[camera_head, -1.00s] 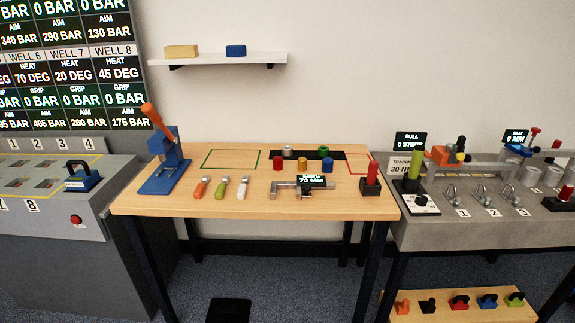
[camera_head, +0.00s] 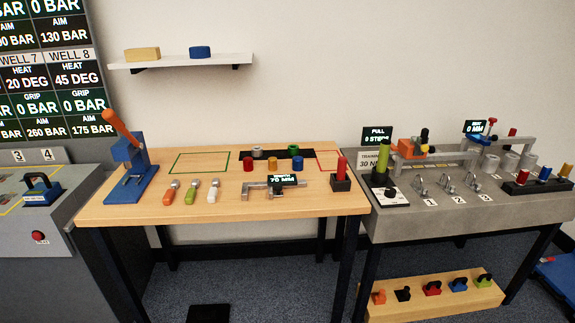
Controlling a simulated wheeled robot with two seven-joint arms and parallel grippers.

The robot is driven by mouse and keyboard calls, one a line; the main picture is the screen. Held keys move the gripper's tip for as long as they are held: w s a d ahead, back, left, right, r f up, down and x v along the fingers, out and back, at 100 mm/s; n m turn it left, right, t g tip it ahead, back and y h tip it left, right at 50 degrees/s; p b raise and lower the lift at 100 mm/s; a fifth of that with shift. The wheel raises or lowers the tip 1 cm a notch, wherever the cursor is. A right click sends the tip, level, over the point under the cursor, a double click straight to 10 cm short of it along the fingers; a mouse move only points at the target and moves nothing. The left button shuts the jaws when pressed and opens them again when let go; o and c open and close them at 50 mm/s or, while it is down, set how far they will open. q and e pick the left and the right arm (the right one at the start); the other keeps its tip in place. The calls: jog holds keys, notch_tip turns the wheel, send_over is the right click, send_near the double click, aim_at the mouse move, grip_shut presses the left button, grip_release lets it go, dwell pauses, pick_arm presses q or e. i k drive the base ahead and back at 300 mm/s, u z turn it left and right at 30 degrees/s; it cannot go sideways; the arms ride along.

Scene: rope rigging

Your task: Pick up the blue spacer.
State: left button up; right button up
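A small blue cylinder, the blue spacer (camera_head: 298,164), stands on the wooden table (camera_head: 225,208), toward its right back. It is at the right end of a front row with a red cylinder (camera_head: 247,164) and a yellow one (camera_head: 273,164). Behind them, a silver cylinder (camera_head: 257,152) and a green one (camera_head: 293,150) stand on a black strip. A larger blue round block (camera_head: 200,52) lies on the wall shelf. Neither of my grippers shows in the head view.
A caliper-like gauge (camera_head: 258,185) reading 70 MM lies in front of the cylinders. A red-handled post (camera_head: 341,174) stands to their right. A blue lever press (camera_head: 132,165) and several coloured-handled tools are at left. A grey bench (camera_head: 480,213) adjoins at right.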

aim_at(297, 162)
jog(key=u, duration=0.3)
jog(key=i, duration=1.5)
jog(key=u, duration=0.15)
